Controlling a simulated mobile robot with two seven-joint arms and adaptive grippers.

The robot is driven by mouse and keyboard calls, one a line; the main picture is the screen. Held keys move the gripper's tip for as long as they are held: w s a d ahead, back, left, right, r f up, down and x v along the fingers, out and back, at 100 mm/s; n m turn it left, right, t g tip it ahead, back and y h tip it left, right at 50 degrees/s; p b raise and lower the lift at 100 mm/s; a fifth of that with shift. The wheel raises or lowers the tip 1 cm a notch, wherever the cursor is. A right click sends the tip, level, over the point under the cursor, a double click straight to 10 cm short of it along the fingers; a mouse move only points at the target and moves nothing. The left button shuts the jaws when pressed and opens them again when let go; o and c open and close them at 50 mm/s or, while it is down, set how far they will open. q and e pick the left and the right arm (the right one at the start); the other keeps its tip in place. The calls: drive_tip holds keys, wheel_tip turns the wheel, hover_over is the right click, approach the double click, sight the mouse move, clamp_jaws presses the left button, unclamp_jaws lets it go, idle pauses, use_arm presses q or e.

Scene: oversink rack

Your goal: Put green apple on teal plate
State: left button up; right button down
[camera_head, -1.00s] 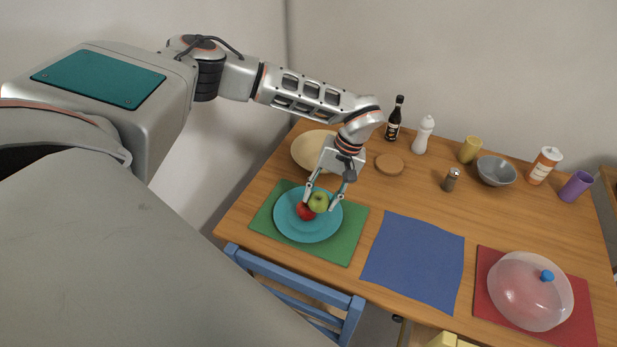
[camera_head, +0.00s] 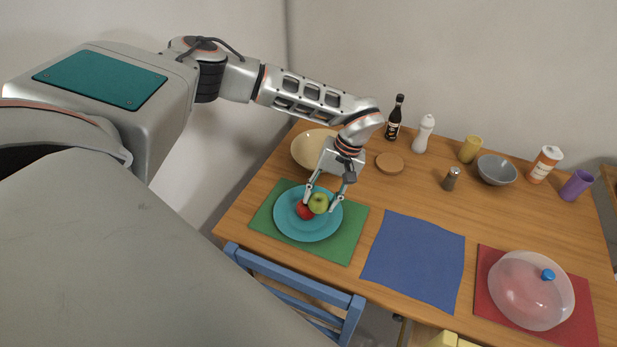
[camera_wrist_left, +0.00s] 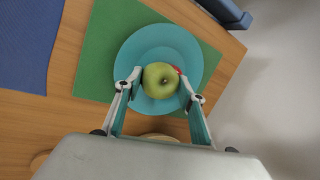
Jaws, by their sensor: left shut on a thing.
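The green apple (camera_head: 318,203) is between the fingertips of my left gripper (camera_head: 322,203), at the teal plate (camera_head: 308,233). In the left wrist view the green apple (camera_wrist_left: 160,79) sits between the two fingers of my left gripper (camera_wrist_left: 160,86), which are shut on it. The teal plate (camera_wrist_left: 150,42) lies beneath it. I cannot tell whether the apple touches the plate. A red apple (camera_head: 304,211) is on the plate right beside the green one, mostly hidden behind it in the wrist view. My right gripper is not in view.
The plate lies on a green mat (camera_head: 346,244). A blue mat (camera_head: 415,260) and a clear dome (camera_head: 530,291) on a red mat are to the right. A cream plate (camera_head: 308,150), a coaster (camera_head: 390,163) and a dark bottle (camera_head: 395,118) stand behind. A blue chair (camera_head: 300,285) is in front.

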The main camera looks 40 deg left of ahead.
use_arm(q)
drive_tip(key=o, duration=1.2)
drive_tip(key=v, duration=1.2)
